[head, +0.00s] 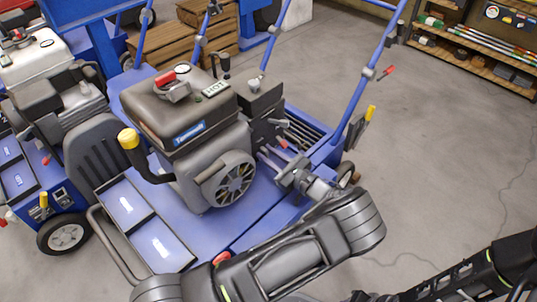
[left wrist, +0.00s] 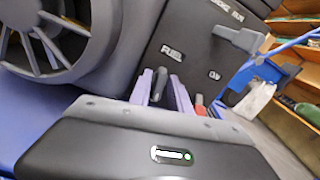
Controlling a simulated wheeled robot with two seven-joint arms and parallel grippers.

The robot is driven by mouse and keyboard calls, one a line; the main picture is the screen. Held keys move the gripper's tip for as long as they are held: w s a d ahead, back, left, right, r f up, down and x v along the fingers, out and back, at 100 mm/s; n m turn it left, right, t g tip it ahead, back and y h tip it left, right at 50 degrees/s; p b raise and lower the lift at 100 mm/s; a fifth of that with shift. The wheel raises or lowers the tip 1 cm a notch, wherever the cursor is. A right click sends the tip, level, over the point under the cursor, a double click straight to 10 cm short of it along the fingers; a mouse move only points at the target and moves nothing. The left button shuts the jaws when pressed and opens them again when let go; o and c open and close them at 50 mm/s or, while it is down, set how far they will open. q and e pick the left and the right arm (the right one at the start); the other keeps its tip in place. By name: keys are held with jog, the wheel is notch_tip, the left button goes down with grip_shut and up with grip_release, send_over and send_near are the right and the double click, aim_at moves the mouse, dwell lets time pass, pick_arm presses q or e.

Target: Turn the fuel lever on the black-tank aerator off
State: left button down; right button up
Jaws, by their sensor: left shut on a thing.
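The black-tank aerator (head: 188,105) stands in the middle of the head view, with its dark tank on top and a round fan cover (head: 234,180) at its side. My left gripper (head: 280,160) reaches its engine's right side from below. In the left wrist view, the dark fuel lever (left wrist: 158,85) sits between the two fingers of the left gripper (left wrist: 162,88), under the FUEL label (left wrist: 172,52). The gripper is shut on the lever. An ON label (left wrist: 214,75) is to the right. The lever is not clear in the head view. My right gripper is out of view.
A grey choke lever (left wrist: 238,38) is just above and right of my left gripper. A white-tank aerator (head: 40,60) stands at the left. Wooden crates (head: 165,40) are behind, and shelves (head: 480,45) are at the far right. The floor (head: 440,150) to the right is clear.

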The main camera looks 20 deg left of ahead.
pick_arm(q)
jog(key=n, duration=0.3)
jog(key=shift+n, duration=0.3)
jog(key=n, duration=0.3)
jog(key=shift+f+n, duration=0.1)
jog(key=shift+n, duration=0.2)
jog(key=n+b, duration=0.1)
jog(key=n, duration=0.3)
jog(key=shift+n, duration=0.3)
jog(key=shift+s+f+n+b, duration=0.1)
jog(key=shift+n+b, duration=0.3)
jog(key=shift+n, duration=1.4)
jog(key=c, duration=1.5)
grip_release()
jog(key=shift+o, duration=0.2)
